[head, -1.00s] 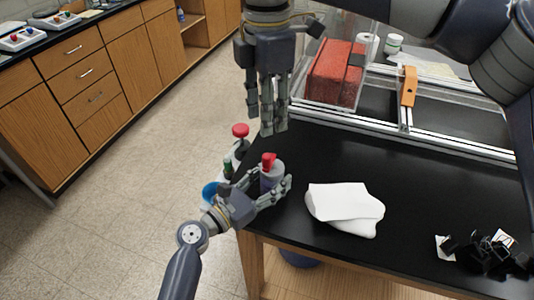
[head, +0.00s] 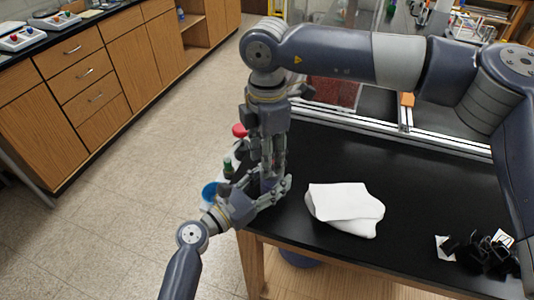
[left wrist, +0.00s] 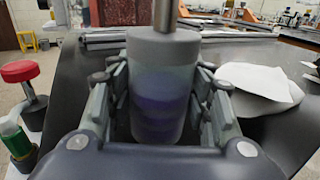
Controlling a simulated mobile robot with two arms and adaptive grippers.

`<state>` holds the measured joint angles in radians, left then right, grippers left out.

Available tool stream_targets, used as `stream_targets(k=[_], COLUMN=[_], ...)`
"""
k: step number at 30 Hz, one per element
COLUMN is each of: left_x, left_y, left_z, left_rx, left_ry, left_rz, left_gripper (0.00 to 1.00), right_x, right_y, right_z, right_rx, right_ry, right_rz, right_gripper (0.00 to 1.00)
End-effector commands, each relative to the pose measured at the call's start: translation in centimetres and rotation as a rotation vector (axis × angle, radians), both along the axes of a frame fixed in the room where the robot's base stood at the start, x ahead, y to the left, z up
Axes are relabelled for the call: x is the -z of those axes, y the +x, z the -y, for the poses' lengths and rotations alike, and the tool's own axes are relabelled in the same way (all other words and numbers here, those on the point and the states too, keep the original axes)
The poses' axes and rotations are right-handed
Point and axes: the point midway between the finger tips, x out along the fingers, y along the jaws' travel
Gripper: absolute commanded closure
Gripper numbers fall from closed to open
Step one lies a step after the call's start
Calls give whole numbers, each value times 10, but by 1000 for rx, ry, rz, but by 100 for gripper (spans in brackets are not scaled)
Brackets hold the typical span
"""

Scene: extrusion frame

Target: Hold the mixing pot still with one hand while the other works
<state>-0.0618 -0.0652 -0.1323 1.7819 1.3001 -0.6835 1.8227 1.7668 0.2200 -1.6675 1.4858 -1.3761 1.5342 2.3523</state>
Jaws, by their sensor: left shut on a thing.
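The mixing pot (left wrist: 160,100) is a grey, cloudy cylinder with purple contents, upright at the left edge of the black table. In the head view only a small part of the pot (head: 268,184) shows between the hands. My left gripper (head: 262,197) is shut around its sides; in the left wrist view its fingers (left wrist: 163,105) flank the pot.
A folded white cloth (head: 345,208) lies right of the pot. Black small parts (head: 490,255) lie at the right. A red-topped item (left wrist: 20,71), a green-filled vial (left wrist: 14,138) and a blue dish (head: 210,193) stand left of the pot.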

Motion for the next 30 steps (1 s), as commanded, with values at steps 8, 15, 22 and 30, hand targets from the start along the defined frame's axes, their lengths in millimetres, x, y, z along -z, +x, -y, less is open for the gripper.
stream_targets(k=[8, 15, 22, 30], left_x=[1, 1, 1, 1], left_y=[0, 0, 0, 0], left_z=[0, 0, 0, 0], left_rx=[0, 0, 0, 1], left_ry=[1, 1, 1, 1], left_rz=[-1, -1, -1, -1], left_gripper=[81, 81, 81, 81], right_x=[0, 0, 0, 0], right_y=[0, 0, -1, -1], right_z=[0, 0, 3, 11], right_rx=[0, -9, -84, -287], right_ry=[0, 0, -1, 1], right_rz=[-1, 0, 0, 0], right_gripper=[100, 100, 100, 100])
